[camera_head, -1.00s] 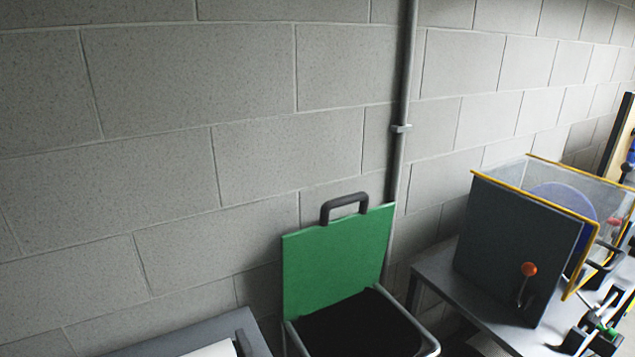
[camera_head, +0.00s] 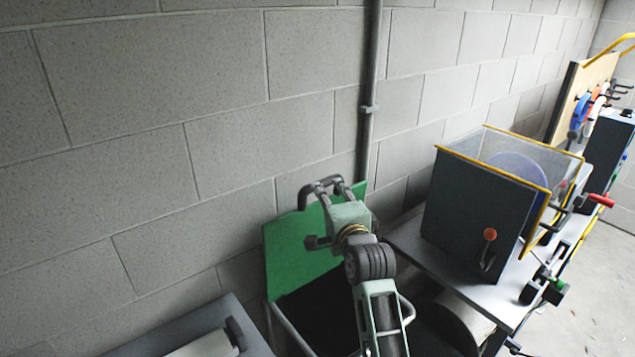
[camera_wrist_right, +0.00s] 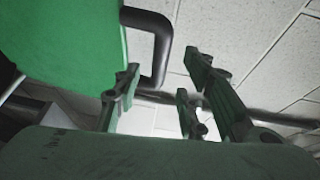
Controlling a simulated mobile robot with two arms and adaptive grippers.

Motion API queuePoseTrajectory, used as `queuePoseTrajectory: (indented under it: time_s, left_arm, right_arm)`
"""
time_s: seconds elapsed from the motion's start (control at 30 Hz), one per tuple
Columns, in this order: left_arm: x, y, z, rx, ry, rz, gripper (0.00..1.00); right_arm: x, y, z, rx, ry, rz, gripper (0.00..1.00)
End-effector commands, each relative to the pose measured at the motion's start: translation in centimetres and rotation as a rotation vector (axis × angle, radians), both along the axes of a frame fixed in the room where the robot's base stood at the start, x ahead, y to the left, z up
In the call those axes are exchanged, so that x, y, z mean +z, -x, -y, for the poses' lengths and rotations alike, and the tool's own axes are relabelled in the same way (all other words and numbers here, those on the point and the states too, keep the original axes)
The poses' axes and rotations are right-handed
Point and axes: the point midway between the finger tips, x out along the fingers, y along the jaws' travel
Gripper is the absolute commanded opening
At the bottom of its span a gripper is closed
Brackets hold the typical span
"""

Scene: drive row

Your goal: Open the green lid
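The green lid (camera_head: 290,252) stands raised, nearly upright, against the wall behind a dark bin opening (camera_head: 318,305). Its dark handle (camera_head: 306,196) is at the top edge. My right gripper (camera_head: 341,191) is in front of the lid's top, beside the handle, and hides part of both. In the right wrist view the lid (camera_wrist_right: 60,40) is at upper left and the handle (camera_wrist_right: 162,45) reaches down near the left finger. The right gripper's fingers (camera_wrist_right: 163,78) are apart; I see nothing held. Whether a finger touches the handle is unclear. My left gripper is out of view.
A vertical pipe (camera_head: 368,100) runs up the block wall. A grey unit (camera_head: 205,325) stands at lower left.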

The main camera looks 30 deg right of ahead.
Motion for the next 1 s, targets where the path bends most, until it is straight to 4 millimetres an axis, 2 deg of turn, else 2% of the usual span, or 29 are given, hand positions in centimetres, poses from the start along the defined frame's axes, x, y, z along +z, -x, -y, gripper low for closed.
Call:
queuePoseTrajectory:
  time_s: [0.6,1.0]
  left_arm:
    - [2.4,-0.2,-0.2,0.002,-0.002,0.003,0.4]
    - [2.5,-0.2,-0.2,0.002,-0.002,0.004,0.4]
  right_arm:
    - [-0.4,-6.6,2.2,-0.002,-0.004,0.003,0.38]
    - [-0.6,-7.3,2.4,-0.001,-0.005,0.004,0.38]
